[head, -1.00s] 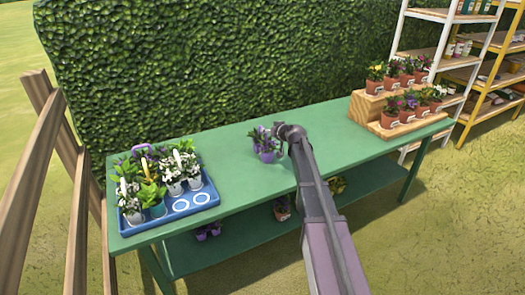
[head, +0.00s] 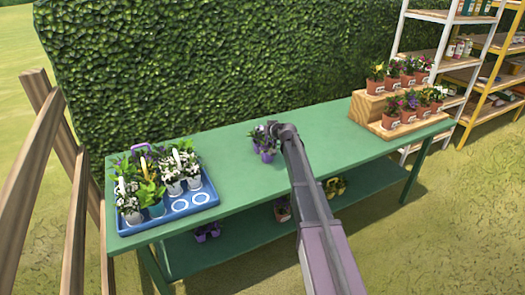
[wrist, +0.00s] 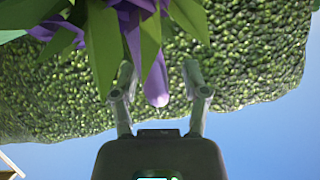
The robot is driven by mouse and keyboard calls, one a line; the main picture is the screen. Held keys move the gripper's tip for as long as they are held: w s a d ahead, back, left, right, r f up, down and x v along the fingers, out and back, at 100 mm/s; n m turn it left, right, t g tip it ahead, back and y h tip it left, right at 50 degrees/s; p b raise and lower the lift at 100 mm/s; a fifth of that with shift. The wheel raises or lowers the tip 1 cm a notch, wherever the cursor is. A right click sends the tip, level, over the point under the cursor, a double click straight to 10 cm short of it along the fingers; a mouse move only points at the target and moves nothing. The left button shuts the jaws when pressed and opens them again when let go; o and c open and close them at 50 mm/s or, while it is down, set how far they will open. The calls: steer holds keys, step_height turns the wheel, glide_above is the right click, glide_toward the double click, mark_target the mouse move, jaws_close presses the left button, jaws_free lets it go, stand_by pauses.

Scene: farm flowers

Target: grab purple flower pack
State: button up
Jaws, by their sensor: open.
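The purple flower pack (head: 267,155), purple pots with purple blooms and leaves, stands upright on the middle of the green table top. My gripper (head: 272,130) is at its upper right, hiding part of the blooms in the head view. In the wrist view, the open fingers of my gripper (wrist: 160,78) point at the purple petals and green leaves (wrist: 135,35).
A blue tray (head: 180,207) with several potted plants stands at the table's left end. A wooden stepped stand (head: 365,108) with terracotta pots is at the right end. More purple pots (head: 207,232) sit on the lower shelf. A hedge (head: 230,60) rises behind.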

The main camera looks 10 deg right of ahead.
jaws_close()
steer(key=shift+r, duration=0.2)
stand_by(0.3)
step_height(320, 180, up, 4)
steer(key=p, duration=0.4)
steer(key=shift+f, duration=0.25)
steer(key=s+r+p, duration=0.1)
steer(key=s, duration=1.5)
steer(key=shift+a, duration=0.2)
steer(key=shift+r, duration=0.15)
